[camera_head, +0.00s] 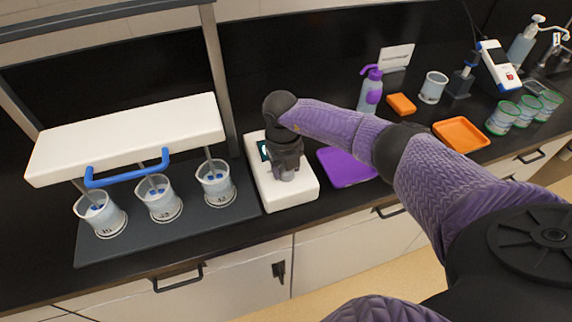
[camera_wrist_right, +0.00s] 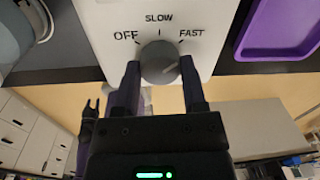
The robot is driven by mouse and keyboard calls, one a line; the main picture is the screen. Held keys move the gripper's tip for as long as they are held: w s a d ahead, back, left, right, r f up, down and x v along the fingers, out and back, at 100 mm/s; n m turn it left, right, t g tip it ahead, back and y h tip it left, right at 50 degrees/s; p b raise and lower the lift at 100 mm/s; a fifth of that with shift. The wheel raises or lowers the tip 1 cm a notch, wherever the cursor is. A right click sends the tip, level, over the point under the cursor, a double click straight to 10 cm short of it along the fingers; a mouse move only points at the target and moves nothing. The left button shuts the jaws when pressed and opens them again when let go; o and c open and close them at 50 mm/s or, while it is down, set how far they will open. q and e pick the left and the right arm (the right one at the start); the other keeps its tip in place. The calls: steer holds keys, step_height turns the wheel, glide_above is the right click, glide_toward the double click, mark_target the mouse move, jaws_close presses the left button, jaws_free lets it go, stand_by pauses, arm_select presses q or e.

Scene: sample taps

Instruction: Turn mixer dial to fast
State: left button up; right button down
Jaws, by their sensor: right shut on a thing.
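The mixer control box (camera_head: 299,190) is white and stands on the dark bench beside the mixer. In the right wrist view its white face (camera_wrist_right: 205,15) carries the labels OFF, SLOW and FAST around a round grey dial (camera_wrist_right: 158,62). My right gripper (camera_wrist_right: 160,80) is shut on the dial, with one finger on either side of it. I cannot clearly tell which label the dial points to. In the head view the right gripper (camera_head: 285,168) is over the box and hides part of it. A dark two-pronged shape at the left of the wrist view may be my left gripper (camera_wrist_right: 91,108), small and unclear.
The mixer (camera_head: 130,140), with a blue handle and several beakers, stands left of the box. A purple tray (camera_head: 345,168) lies close on its right. An orange tray (camera_head: 460,135), bottles and jars stand further right.

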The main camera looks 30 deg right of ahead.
mark_target(284, 170)
arm_select(q)
steer(key=shift+a+r, duration=0.1)
steer(key=shift+a, duration=0.3)
arm_select(e)
steer(key=shift+w, duration=0.1)
steer(key=shift+c, duration=1.8)
jaws_free()
steer(key=shift+o, duration=1.1)
arm_select(q)
steer(key=shift+d, duration=0.3)
steer(key=shift+d, duration=0.1)
steer(key=shift+a+r+p, duration=0.4)
steer(key=shift+r+p, duration=0.35)
arm_select(e)
step_height(284, 170, up, 10)
steer(key=shift+a, duration=0.25)
